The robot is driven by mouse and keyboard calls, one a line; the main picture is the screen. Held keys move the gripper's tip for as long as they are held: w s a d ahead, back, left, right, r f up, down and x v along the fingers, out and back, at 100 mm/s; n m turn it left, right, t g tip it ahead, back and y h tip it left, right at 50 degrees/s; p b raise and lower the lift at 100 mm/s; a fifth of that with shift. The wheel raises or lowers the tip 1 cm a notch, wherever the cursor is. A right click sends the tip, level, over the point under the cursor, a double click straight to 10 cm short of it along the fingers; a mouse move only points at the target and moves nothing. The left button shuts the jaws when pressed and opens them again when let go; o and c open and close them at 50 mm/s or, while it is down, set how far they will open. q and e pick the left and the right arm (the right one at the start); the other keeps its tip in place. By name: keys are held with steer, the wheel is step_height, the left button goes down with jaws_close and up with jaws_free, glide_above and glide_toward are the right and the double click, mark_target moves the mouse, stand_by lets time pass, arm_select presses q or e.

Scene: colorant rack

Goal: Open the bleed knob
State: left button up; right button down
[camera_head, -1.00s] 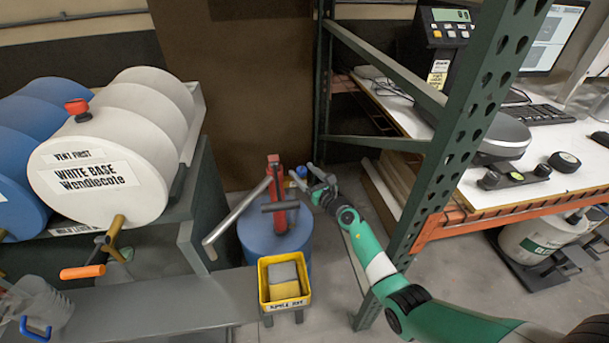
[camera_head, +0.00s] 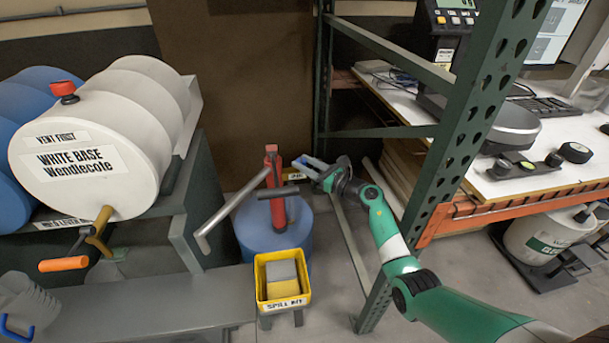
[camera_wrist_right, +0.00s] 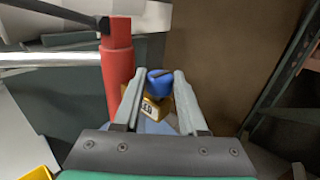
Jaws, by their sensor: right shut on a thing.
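The blue knob (camera_wrist_right: 160,83) sits above a small yellow labelled block (camera_wrist_right: 154,108) beside the red pump post (camera_wrist_right: 118,62) in the right wrist view. My right gripper (camera_wrist_right: 158,80) has a finger on each side of the knob and is shut on it. In the head view my right gripper (camera_head: 306,166) reaches from the right to the red pump post (camera_head: 275,200), which stands on a blue drum (camera_head: 250,238). The knob is hard to make out there behind the fingers. My left gripper is not in view.
A yellow spill kit bin (camera_head: 284,304) stands in front of the drum. A green rack upright (camera_head: 465,150) rises close to my right arm. A white drum (camera_head: 90,150) lies at the left. A metal handle (camera_head: 230,215) slants left from the pump.

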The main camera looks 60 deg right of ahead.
steer(key=shift+d+f+n+y+b, duration=0.15)
steer(key=shift+f+n+y+b, duration=0.3)
steer(key=shift+y, duration=0.15)
steer(key=shift+r+n+y, duration=0.25)
steer(key=shift+r+y, duration=0.05)
steer(key=shift+y, duration=0.2)
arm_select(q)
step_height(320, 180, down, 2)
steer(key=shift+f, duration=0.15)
arm_select(e)
steer(key=shift+t, duration=0.3)
steer(key=shift+c, duration=2.3)
jaws_free()
steer(key=shift+r, duration=0.1)
step_height(320, 180, up, 3)
steer(key=shift+r+p, duration=0.15)
steer(key=shift+p, duration=0.95)
arm_select(q)
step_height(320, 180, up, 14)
steer(key=p, duration=1.1)
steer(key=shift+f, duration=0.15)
arm_select(e)
steer(key=s+a+r, duration=0.9)
steer(key=a, duration=0.1)
steer(key=shift+a+r, duration=0.35)
steer(key=shift+a, duration=0.05)
